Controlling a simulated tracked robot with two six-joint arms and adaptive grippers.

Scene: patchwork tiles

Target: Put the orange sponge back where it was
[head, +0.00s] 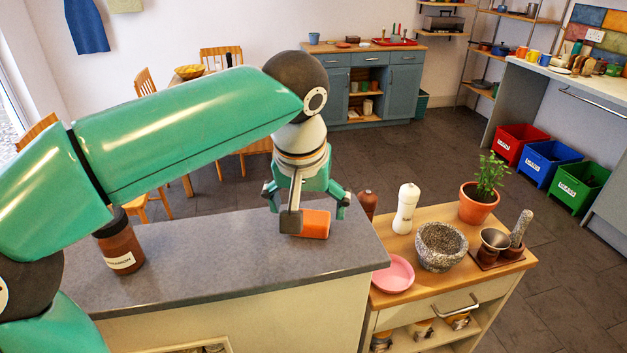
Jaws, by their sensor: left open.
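The orange sponge (314,224) lies on the grey counter top (230,262), near its right end. My left gripper (306,208) is above and around the sponge, with its fingers spread apart. One finger is left of the sponge, one is at its right, and a grey part of the gripper hides the sponge's left end. I cannot tell whether any finger touches the sponge. My right gripper is not in view.
A brown labelled jar (120,245) stands on the counter's left. On the lower wooden cabinet at right are a pink plate (393,273), a stone mortar (440,246), a white mill (405,208) and a potted plant (479,203). The counter's middle is clear.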

